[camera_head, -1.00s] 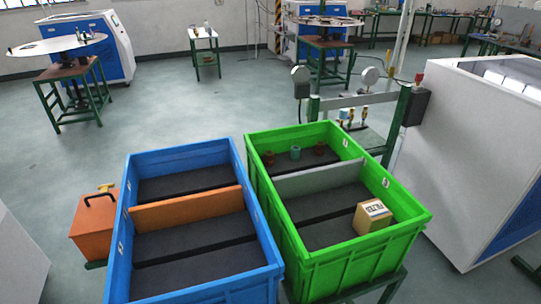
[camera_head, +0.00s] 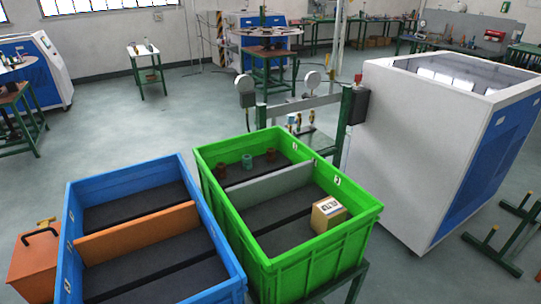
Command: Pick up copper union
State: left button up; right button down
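In the head view, several small fittings stand in the far compartment of the green crate (camera_head: 262,262). Two are reddish-brown and copper-coloured: one on the left (camera_head: 221,171) and one on the right (camera_head: 271,155). A teal fitting (camera_head: 247,161) stands between them. They are small in the picture, so I cannot tell which is the copper union. Neither of my grippers is in view.
An empty blue crate (camera_head: 178,164) with an orange divider stands left. A gauge stand (camera_head: 355,104) and a white-blue machine (camera_head: 400,140) stand behind and right.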

aim_at(272, 151)
jog(key=z, duration=0.25)
jog(key=i+l+z, duration=0.2)
jog(key=l, duration=0.25)
jog(key=i+l+z, duration=0.2)
jog(key=l, duration=0.25)
jog(key=i+l+z, duration=0.2)
jog(key=l, duration=0.2)
jog(key=i+l+z, duration=0.2)
jog(key=l, duration=0.2)
jog(key=i+l, duration=0.2)
jog(key=i, duration=0.15)
jog(key=i+l+z, duration=0.1)
jog(key=i+l, duration=0.3)
jog(key=i, duration=0.35)
jog(key=i+u, duration=0.2)
jog(key=u, duration=0.2)
jog(key=i+u, duration=0.2)
jog(key=u, duration=0.2)
jog(key=i+u, duration=0.2)
jog(key=u, duration=0.2)
jog(key=i+l+u, duration=0.15)
jog(key=u, duration=0.25)
jog(key=i+u, duration=0.2)
jog(key=u, duration=0.25)
jog(key=i+l+u, duration=0.1)
jog(key=u, duration=0.35)
jog(key=i+l+u, duration=0.2)
jog(key=u, duration=0.3)
jog(key=i+l+u, duration=0.25)
jog(key=u, duration=0.2)
